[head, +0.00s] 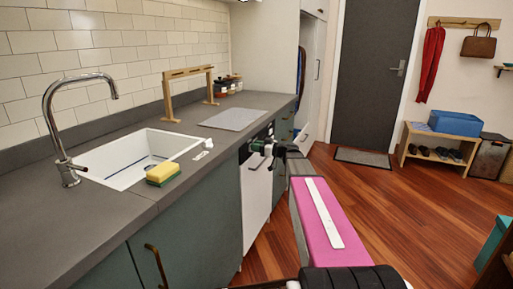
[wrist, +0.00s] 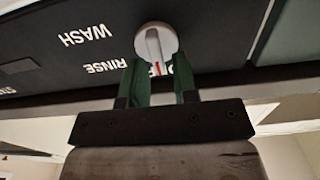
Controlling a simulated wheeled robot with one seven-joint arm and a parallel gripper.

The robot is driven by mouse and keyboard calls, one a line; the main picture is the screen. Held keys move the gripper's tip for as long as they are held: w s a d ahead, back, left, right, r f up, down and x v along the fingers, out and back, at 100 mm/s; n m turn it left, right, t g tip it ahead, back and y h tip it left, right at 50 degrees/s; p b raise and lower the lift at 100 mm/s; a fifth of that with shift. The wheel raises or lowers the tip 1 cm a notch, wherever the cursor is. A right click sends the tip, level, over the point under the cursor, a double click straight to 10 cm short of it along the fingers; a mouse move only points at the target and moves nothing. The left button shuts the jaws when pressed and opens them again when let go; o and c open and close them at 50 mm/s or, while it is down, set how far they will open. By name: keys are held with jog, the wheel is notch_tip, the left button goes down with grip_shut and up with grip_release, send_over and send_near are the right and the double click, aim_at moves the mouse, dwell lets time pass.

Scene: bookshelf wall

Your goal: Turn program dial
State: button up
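The program dial (wrist: 156,40) is a round light-grey knob on a dark control panel (wrist: 218,30). The words WASH and RINSE are printed to its left in the wrist view. My gripper (wrist: 157,68) has two green fingers spread apart, with the tips close to the dial's lower edge. I cannot tell whether they touch it. A red mark and partly covered lettering show between the fingers. In the head view my gripper (head: 262,149) is at the top front of the white dishwasher (head: 256,193); the dial is hidden there.
A grey counter (head: 103,232) runs above the dishwasher, with a sink (head: 125,160), a sponge (head: 163,174) and a grey mat (head: 234,119). The wooden floor (head: 390,215) to the right is clear.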

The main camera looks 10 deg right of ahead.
grip_shut()
jog(key=m, duration=0.6)
jog(key=w+f+m, duration=0.1)
jog(key=m, duration=0.5)
jog(key=d+m, duration=0.1)
jog(key=m, duration=0.5)
jog(key=shift+w+f, duration=0.2)
jog(key=shift+f, duration=0.2)
jog(key=m, duration=0.5)
jog(key=shift+s+f+m, duration=0.1)
jog(key=shift+f+m, duration=0.3)
